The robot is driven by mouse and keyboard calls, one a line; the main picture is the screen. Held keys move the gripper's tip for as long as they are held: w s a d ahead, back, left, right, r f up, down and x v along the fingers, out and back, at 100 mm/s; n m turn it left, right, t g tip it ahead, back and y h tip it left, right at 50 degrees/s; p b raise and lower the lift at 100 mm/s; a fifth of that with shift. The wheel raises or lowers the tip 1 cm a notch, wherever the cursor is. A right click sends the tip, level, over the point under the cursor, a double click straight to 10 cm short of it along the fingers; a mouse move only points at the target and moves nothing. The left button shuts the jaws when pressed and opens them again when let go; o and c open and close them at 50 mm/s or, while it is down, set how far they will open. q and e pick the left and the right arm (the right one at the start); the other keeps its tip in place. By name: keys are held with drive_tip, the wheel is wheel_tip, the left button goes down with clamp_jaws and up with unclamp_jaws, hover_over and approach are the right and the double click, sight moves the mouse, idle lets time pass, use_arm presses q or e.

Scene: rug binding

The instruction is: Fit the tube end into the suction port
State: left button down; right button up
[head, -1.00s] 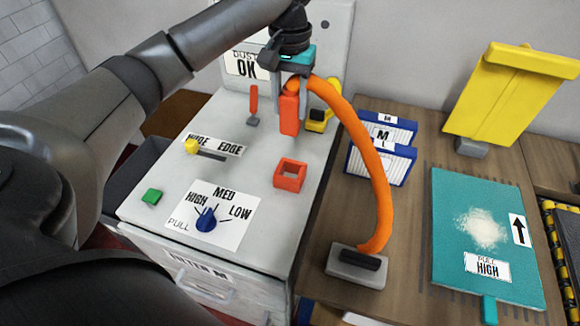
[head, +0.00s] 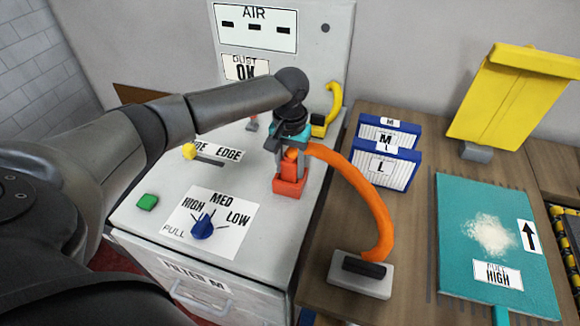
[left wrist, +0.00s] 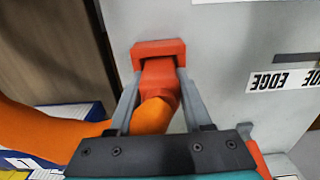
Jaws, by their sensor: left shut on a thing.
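The orange tube (head: 372,200) arches from a grey block with a black top on the wooden bench to my left gripper (head: 289,172). The left gripper is shut on the red tube end (head: 290,166), which points down. The red square suction port (head: 289,188) sits on the grey cabinet top, right under the tube end. In the left wrist view the tube end (left wrist: 158,78) meets the port (left wrist: 158,48) between the fingers and appears to enter its opening. How deep it sits is hidden. My right gripper is not in view.
The grey cabinet carries a blue dial (head: 202,227), a green button (head: 147,202) and a yellow slider knob (head: 189,151). Yellow-handled hardware (head: 326,115) stands behind the port. Blue-framed filters (head: 383,165) and a teal board (head: 470,275) are on the bench at right.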

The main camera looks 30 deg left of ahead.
use_arm(q)
drive_tip(key=shift+f, duration=0.2)
drive_tip(key=shift+s+f, duration=0.15)
drive_tip(key=shift+f, duration=0.1)
drive_tip(key=shift+c, duration=1.8)
unclamp_jaws()
drive_tip(key=shift+s+f, duration=0.1)
drive_tip(key=shift+o, duration=0.2)
drive_tip(key=shift+r, duration=0.2)
drive_tip(key=r, duration=0.4)
drive_tip(key=r+p, duration=0.1)
drive_tip(key=r, duration=0.3)
drive_tip(key=r+p, duration=0.1)
drive_tip(key=r, duration=0.3)
drive_tip(key=shift+w+r, duration=0.25)
drive_tip(key=shift+r, duration=0.15)
